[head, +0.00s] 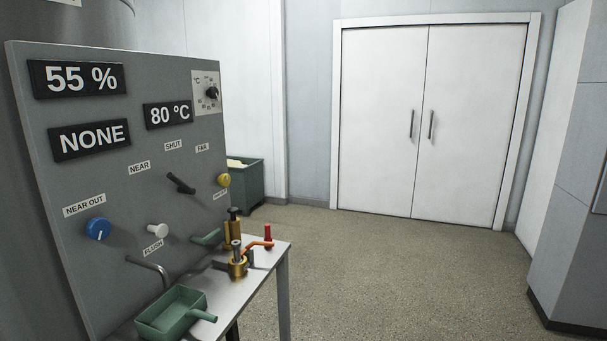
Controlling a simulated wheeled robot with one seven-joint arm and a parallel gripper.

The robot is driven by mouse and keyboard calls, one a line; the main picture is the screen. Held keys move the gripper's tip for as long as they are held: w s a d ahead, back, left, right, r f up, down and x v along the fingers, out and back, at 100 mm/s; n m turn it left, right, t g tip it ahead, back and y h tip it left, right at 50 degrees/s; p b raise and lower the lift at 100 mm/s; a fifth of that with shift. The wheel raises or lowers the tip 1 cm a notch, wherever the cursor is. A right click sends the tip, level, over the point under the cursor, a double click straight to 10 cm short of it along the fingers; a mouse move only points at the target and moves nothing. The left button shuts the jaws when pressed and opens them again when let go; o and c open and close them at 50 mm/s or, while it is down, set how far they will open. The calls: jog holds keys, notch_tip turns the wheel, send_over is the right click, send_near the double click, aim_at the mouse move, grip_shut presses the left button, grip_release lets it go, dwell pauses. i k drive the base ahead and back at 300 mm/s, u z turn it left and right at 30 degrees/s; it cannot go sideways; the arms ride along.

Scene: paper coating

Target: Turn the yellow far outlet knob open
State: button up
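The yellow knob (224,180) sits at the right edge of the grey upright panel (120,110) in the head view. A small label beneath it is too small and slanted to read fully. The knob is seen at a steep angle, so its exact setting cannot be told. A black lever (181,184) is left of it, below labels NEAR, SHUT and FAR. A blue knob (98,229) labelled NEAR OUT is at the panel's lower left. My gripper is not in view.
A small table (262,262) below the panel holds a green scoop-like tray (172,314), brass fittings (237,262) and a red-topped piece (268,234). A green bin (246,183) stands behind. Open floor (400,270) lies right, before white double doors (425,120).

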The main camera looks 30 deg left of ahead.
aim_at(224, 180)
jog(key=u, duration=0.1)
jog(key=i, duration=1.15)
jog(key=u, duration=0.55)
jog(key=i, duration=0.35)
jog(key=u, duration=0.3)
